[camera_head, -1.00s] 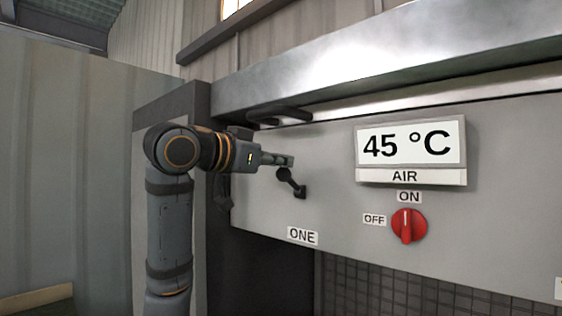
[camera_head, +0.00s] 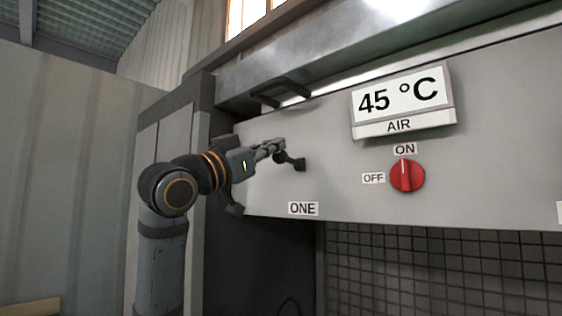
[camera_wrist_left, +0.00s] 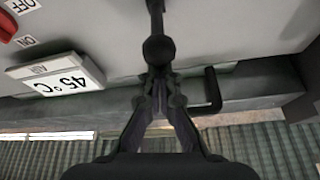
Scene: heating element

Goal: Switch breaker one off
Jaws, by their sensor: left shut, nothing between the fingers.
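The black lever (camera_head: 290,161) above the label ONE (camera_head: 303,208) juts from the grey panel and points left, slightly up from its pivot. It also shows at the top of the wrist view (camera_wrist_left: 156,30), with its round knob near my fingertips. My left gripper (camera_head: 277,147) is shut and empty. Its fingers lie just above and beside the lever's knob; I cannot tell whether they touch it. The wrist view shows the two fingers (camera_wrist_left: 160,88) close together below the knob. My right gripper is not in view.
A black bar handle (camera_head: 280,91) sits above the lever. To the right are a 45 °C AIR display (camera_head: 402,100) and a red knob (camera_head: 407,176) pointing to ON. A dark opening with a grid (camera_head: 440,265) lies below the panel.

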